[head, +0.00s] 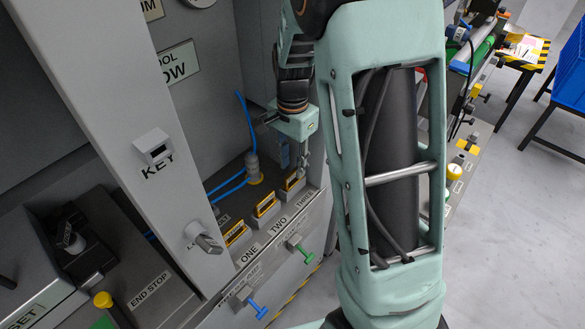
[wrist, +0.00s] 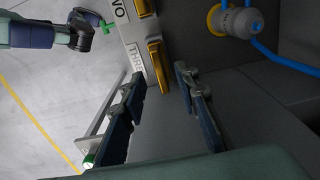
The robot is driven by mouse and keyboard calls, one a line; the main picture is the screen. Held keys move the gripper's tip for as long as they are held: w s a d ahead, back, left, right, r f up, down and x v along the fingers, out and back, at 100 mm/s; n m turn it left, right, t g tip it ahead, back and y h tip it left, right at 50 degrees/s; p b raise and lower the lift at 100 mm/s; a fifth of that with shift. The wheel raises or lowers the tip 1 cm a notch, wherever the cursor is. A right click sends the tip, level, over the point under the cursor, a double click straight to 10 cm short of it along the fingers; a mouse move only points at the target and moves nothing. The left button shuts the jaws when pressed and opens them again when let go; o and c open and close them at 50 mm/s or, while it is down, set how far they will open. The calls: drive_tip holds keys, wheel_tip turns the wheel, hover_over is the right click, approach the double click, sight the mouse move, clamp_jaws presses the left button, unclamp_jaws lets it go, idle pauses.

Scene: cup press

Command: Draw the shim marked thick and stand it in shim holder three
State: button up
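My gripper (head: 295,162) hangs over the cabinet's shelf, just above shim holder three (head: 293,183). In the wrist view my gripper (wrist: 159,76) has its two blue-padded fingers spread, with nothing between them. Holder three, a yellow frame, also shows beyond the fingertips in the wrist view (wrist: 156,63). Holder two (head: 266,207) and holder one (head: 236,234) stand in a row towards the front left. Below, on the cabinet front, are a green T-handle (head: 300,248) and a blue T-handle (head: 257,308). Small labels beside them are too small to read; I cannot tell which is thick.
A grey-and-yellow fitting (head: 253,168) with a blue hose stands behind the holders. A grey panel with a key switch (head: 153,147) and a projecting knob (head: 204,238) rises at left.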

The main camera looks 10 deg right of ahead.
wheel_tip(320, 180, up, 10)
drive_tip(key=shift+f, duration=0.25)
drive_tip(key=shift+a, duration=0.1)
idle(0.6)
